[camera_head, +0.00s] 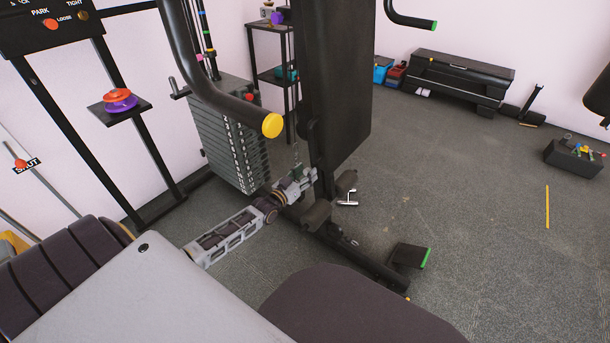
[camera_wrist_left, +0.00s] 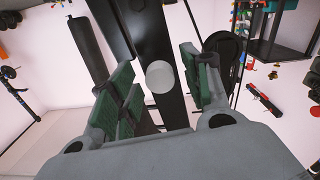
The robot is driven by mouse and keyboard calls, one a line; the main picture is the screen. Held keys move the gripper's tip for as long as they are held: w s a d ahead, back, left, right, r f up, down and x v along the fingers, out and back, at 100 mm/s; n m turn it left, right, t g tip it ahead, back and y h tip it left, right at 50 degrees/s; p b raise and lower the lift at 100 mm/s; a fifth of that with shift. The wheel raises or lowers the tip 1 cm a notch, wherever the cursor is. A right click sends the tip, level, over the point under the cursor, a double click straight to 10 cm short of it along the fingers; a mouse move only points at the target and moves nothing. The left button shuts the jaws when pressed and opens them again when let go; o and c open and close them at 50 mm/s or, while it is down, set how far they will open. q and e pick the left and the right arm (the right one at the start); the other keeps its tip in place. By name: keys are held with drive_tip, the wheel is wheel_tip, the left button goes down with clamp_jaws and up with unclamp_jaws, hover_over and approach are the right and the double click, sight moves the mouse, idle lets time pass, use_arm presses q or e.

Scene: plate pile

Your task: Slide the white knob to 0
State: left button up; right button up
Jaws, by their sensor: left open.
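The round white knob (camera_wrist_left: 160,76) shows in the left wrist view, in front of a dark upright bar (camera_wrist_left: 153,30). It appears between the two green-padded fingers of my left gripper, with a visible gap on each side. I cannot tell how deep it sits between them. In the head view my left gripper (camera_head: 308,176) is beside the lower frame of the exercise machine, right of the weight stack. The fingers are open and hold nothing. The knob is hidden in the head view, and no 0 mark is readable. My right gripper is not in view.
The machine's weight stack (camera_head: 228,140) stands left of my gripper, and a black pad (camera_head: 340,80) rises above it. A silver lever (camera_head: 347,198) and a foot plate (camera_head: 410,257) are to the right. The grey floor (camera_head: 480,210) farther right is mostly clear.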

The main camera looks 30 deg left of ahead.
use_arm(q)
drive_tip(key=shift+c, duration=0.4)
clamp_jaws()
drive_tip(key=shift+w, duration=0.1)
drive_tip(key=shift+w+d, duration=0.1)
drive_tip(key=shift+w, duration=0.9)
drive_tip(key=shift+w+r, duration=0.1)
drive_tip(key=shift+w, duration=0.05)
drive_tip(key=shift+c, duration=2.2)
unclamp_jaws()
drive_tip(key=o, duration=0.5)
drive_tip(key=shift+w, duration=0.15)
